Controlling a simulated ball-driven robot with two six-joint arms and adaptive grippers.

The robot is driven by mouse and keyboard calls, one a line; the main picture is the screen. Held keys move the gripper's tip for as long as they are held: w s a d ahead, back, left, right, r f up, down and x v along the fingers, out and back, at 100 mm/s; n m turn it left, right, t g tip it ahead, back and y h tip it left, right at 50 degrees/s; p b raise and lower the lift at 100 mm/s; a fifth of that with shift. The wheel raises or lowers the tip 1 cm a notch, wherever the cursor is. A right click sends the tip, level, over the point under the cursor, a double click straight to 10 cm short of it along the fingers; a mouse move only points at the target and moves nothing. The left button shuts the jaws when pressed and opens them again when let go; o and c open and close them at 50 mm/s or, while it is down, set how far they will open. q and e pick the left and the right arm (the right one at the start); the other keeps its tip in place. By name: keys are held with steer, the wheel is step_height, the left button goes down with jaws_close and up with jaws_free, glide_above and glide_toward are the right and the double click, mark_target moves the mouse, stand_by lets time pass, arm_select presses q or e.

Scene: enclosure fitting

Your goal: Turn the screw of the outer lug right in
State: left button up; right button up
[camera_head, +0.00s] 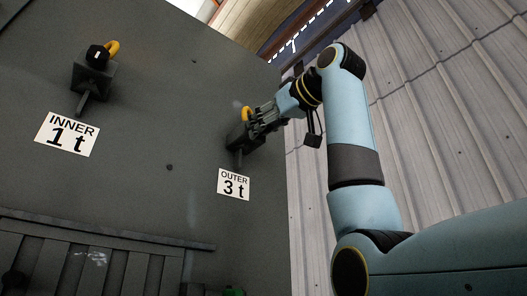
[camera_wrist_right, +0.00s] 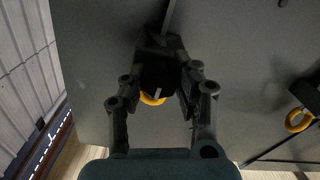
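The outer lug (camera_head: 238,136) is a dark block with a yellow ring (camera_head: 247,113), fixed on the grey wall above the label "OUTER 3 t" (camera_head: 234,185). My right gripper (camera_head: 258,122) is at this lug and hides part of it. In the right wrist view, the black screw head (camera_wrist_right: 158,76) with a pale mark lies between the two fingers of my right gripper (camera_wrist_right: 160,82). The fingers stand close on either side of it; whether they press on it I cannot tell. The yellow ring shows just below the head. My left gripper is not in view.
The inner lug (camera_head: 93,76), with a black head and yellow ring, is at the upper left above the label "INNER 1 t" (camera_head: 67,134). A ribbed dark panel (camera_head: 85,262) is at the lower left. A pale corrugated wall (camera_head: 430,100) is behind my right arm.

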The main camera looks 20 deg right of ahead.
jaws_close()
